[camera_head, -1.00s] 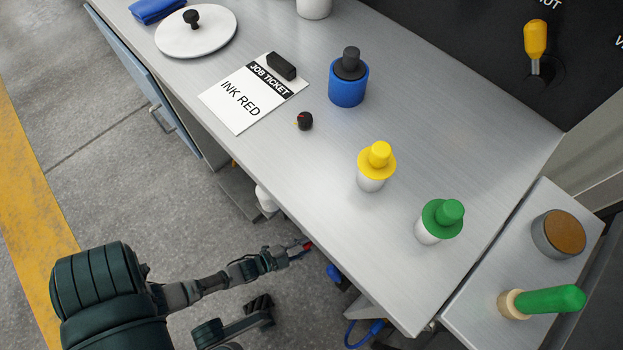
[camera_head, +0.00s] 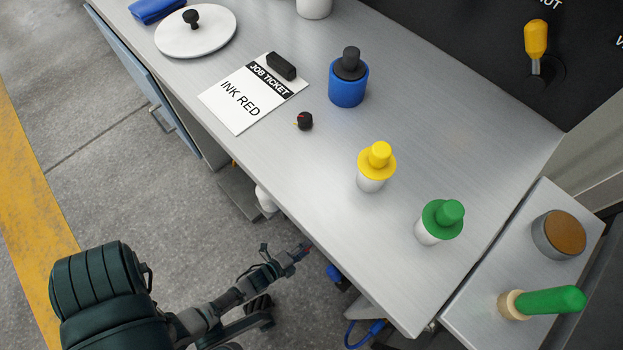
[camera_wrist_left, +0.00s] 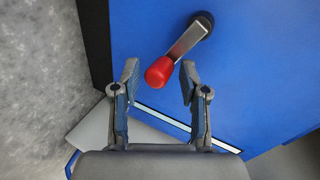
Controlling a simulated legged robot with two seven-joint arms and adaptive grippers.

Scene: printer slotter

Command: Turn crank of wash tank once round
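The crank shows in the left wrist view as a metal arm (camera_wrist_left: 188,41) running from a black hub (camera_wrist_left: 203,22) down-left to a red knob (camera_wrist_left: 159,71). It is mounted on a blue panel (camera_wrist_left: 265,75), seemingly the wash tank's side. My left gripper (camera_wrist_left: 160,70) is open, with one fingertip on each side of the red knob and visible gaps to both. The rest of the tank is hidden under the bench there. My right gripper is not in view.
The bench (camera_head: 300,185) overhangs the gripper. Open floor (camera_head: 110,190) lies left.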

